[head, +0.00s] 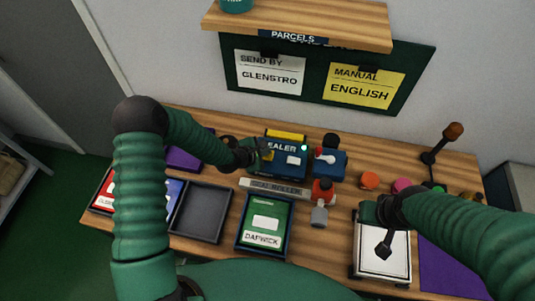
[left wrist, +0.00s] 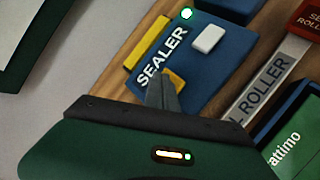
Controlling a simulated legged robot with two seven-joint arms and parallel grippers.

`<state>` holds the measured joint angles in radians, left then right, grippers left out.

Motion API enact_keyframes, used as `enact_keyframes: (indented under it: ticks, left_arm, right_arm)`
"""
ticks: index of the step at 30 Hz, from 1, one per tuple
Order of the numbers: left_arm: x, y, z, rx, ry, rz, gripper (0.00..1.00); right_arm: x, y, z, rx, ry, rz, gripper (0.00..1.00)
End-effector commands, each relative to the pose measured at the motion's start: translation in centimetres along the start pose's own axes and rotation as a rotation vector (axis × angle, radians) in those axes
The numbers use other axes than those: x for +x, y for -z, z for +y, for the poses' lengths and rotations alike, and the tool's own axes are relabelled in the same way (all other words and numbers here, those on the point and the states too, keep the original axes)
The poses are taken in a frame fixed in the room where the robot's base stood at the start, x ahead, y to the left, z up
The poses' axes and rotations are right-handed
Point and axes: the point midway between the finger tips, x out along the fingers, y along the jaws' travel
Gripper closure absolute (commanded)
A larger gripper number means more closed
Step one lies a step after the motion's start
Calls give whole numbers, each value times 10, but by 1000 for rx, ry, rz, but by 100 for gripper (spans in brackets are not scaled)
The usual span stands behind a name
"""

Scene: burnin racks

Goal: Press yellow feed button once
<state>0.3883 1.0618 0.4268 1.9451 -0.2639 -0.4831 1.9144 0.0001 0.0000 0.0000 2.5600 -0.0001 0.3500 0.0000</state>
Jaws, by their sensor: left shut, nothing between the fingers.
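The blue sealer (head: 292,170) stands at the back middle of the bench, with a white key and a lit green lamp on top. A small yellow button (head: 267,155) is at its left end; it also shows in the left wrist view (left wrist: 175,76), partly hidden by my fingers. My left gripper (head: 257,156) is shut and empty. Its fingertips (left wrist: 160,88) overlap the button's near edge in the wrist view; I cannot tell whether they touch it. My right gripper (head: 370,212) is over the white framed pad at the right, its fingers unclear.
A yellow bar (head: 286,134) runs along the sealer's back edge. A grey labelled roller strip (head: 274,189), a red-topped device (head: 322,192), an empty dark tray (head: 201,212) and a green card tray (head: 265,222) lie in front. A wooden shelf (head: 300,22) overhangs the back.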

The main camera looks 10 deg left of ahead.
Motion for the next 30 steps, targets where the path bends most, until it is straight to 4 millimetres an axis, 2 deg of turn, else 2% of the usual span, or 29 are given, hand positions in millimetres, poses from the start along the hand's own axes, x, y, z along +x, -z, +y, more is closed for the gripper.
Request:
enact_keyframes:
  ticks: [19,30]
  left_arm:
    - [6,4,-4,-1,0,0,100]
    - [3,2,-2,-1,0,1,100]
  right_arm:
    - [6,-1,0,0,0,0,100]
    - [2,0,0,0,0,0,100]
